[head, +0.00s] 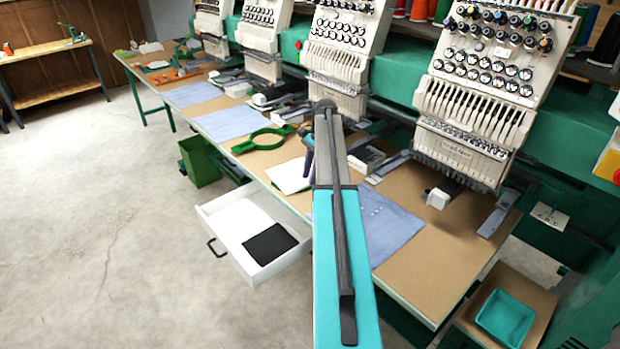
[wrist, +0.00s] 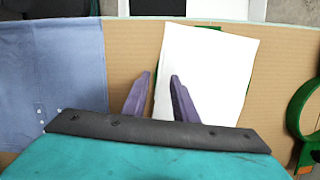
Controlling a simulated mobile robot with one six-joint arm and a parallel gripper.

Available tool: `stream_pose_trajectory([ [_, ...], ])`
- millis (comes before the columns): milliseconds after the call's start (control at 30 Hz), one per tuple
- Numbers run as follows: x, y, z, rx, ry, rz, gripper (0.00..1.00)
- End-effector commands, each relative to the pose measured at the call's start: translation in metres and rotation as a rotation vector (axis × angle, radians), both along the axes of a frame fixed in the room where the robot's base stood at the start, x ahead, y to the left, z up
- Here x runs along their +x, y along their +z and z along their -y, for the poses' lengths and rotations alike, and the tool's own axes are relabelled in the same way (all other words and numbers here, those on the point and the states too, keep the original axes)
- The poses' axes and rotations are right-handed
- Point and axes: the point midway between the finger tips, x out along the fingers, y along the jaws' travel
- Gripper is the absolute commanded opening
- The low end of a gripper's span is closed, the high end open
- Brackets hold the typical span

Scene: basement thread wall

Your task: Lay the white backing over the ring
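The white backing (wrist: 207,75) lies on the brown tabletop; in the head view its sheet (head: 287,176) is partly behind my arm. Thin green bits of a ring (wrist: 213,28) peek out at its edge in the wrist view; the rest of that ring is hidden beneath the sheet. Another green ring (wrist: 300,110) lies apart to the right, also in full in the head view (head: 264,139). My gripper (wrist: 160,75) has two purple fingers spread apart at the backing's left edge, with nothing visibly clamped. Its height above the sheet is hard to tell.
A blue cloth (wrist: 50,70) lies left of the backing in the wrist view. A white open drawer (head: 240,228) with a black pad (head: 270,244) juts out below the table. Embroidery heads (head: 475,80) stand along the back. A green bin (head: 200,160) stands beside the table.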

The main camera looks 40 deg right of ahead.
Motion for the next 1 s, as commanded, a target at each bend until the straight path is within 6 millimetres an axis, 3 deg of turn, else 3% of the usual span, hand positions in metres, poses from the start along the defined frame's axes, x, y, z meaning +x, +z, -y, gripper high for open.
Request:
stream_pose_trajectory([
  [700,-0.006,0.096,0.025,-0.001,-0.001,0.002,0.26],
  [1000,-0.008,0.116,0.029,0.000,0.000,0.001,0.26],
])
